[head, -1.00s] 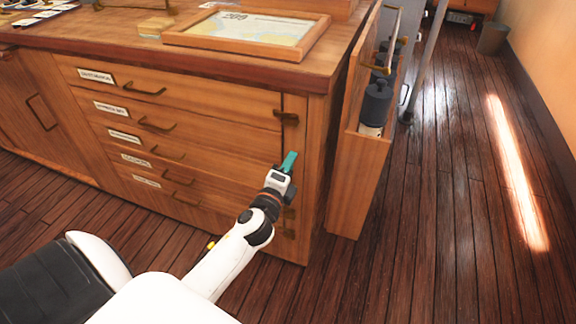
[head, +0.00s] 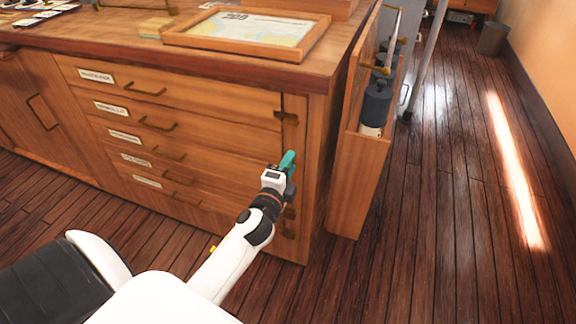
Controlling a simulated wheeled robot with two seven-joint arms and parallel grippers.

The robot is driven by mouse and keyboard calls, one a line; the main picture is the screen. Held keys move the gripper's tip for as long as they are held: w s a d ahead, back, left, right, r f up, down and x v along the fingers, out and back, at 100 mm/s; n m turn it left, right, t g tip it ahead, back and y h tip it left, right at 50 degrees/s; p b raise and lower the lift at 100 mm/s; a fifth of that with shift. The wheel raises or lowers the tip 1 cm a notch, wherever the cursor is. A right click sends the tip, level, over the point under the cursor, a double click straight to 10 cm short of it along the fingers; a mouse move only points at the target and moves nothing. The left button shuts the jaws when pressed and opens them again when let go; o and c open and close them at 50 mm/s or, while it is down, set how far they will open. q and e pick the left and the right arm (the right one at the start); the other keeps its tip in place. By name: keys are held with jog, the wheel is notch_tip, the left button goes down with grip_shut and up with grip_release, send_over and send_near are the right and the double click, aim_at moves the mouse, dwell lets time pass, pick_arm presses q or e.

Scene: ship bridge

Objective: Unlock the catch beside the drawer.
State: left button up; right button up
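The wooden chest has several stacked drawers (head: 215,124) with brass pulls and white labels. Small dark brass catches sit on the upright strip at their right side. The top catch (head: 287,117) shows above my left gripper, and lower catches (head: 288,231) show below it. My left gripper (head: 288,160) has teal fingers and is at this strip, beside the middle drawers. Its fingers and wrist cover the strip there, so any catch behind them is hidden. I cannot tell whether the fingers touch anything or how far apart they are. My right gripper is not in view.
A framed chart (head: 248,33) lies on the chest top. A narrow wooden rack (head: 358,185) holding dark cylinders (head: 376,103) stands against the chest's right side. A grey pole (head: 426,60) rises behind it. The plank floor (head: 455,220) to the right is clear.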

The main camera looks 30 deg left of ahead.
pick_arm(q)
jog(key=o, duration=0.4)
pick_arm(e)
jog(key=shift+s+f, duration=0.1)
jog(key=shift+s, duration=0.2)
pick_arm(q)
jog(key=v, duration=1.2)
jog(key=shift+b, duration=0.3)
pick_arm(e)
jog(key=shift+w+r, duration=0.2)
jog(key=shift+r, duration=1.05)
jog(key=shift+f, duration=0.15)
